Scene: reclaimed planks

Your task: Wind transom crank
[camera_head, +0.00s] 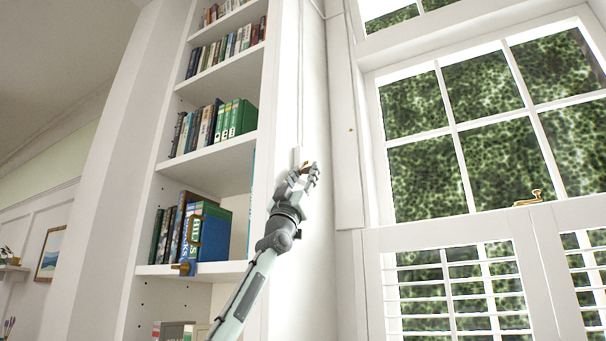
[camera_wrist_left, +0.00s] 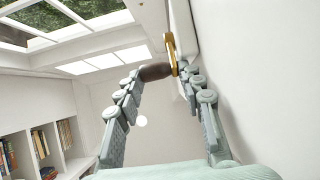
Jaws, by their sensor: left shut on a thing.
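The transom crank shows in the left wrist view as a dark brown knob (camera_wrist_left: 155,72) on a brass arm (camera_wrist_left: 171,54), mounted on the white wall box. My left gripper (camera_wrist_left: 161,80) is shut on the brown knob, with the fingertips around it. In the head view my left gripper (camera_head: 303,176) reaches up to the white wall strip between the bookcase and the window. There the crank (camera_head: 304,165) is mostly hidden by the fingers, and only a small brown and brass bit shows. A thin rod (camera_head: 301,80) runs up the wall above it. My right gripper is not in view.
A white bookcase (camera_head: 215,150) with several books stands left of my arm, its side close to the forearm. The paned window (camera_head: 460,130) is on the right, with white shutters (camera_head: 455,285) below and a brass latch (camera_head: 530,198) on the sill rail.

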